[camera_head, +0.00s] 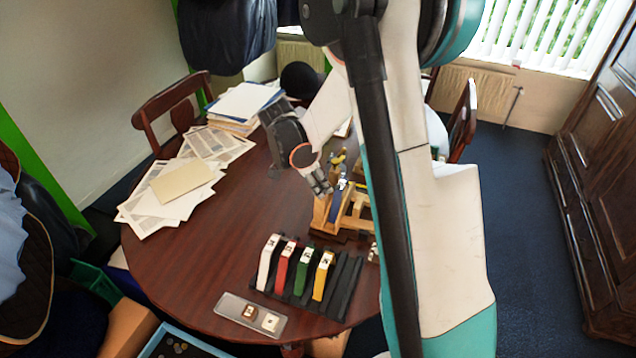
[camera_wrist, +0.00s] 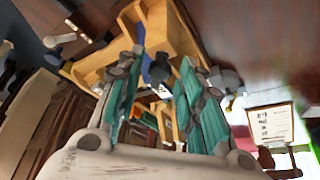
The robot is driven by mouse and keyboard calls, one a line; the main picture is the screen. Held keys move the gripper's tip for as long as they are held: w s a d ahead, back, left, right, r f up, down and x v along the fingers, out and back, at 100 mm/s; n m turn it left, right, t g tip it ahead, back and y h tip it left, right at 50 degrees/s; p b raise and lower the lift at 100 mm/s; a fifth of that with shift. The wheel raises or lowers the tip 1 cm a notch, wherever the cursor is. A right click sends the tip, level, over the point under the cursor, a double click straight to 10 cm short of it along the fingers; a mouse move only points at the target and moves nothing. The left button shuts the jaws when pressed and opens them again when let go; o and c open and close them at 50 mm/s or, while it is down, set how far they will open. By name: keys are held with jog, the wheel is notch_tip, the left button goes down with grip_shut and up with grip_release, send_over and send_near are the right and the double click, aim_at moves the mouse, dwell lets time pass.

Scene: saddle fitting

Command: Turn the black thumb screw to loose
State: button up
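The wooden fixture (camera_head: 358,222) stands on the right part of the round table, with a blue upright piece (camera_head: 341,205) in it. My gripper (camera_head: 327,189) is at its upper left side. In the wrist view the tan wooden frame (camera_wrist: 165,27) fills the top middle. A small dark knob (camera_wrist: 159,70), which looks like the black thumb screw, shows between the two teal fingers of my gripper (camera_wrist: 162,75). The fingers are apart, and I see no contact with the knob. Its turn position cannot be told. In the head view the screw cannot be made out.
A black rack (camera_head: 342,285) in front holds white, red, green and yellow pieces. A grey tray (camera_head: 237,309) with two small blocks lies at the front edge. Papers (camera_head: 175,190) and a stack of folders (camera_head: 243,102) cover the left and back. The table's middle left is clear.

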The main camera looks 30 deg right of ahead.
grip_shut()
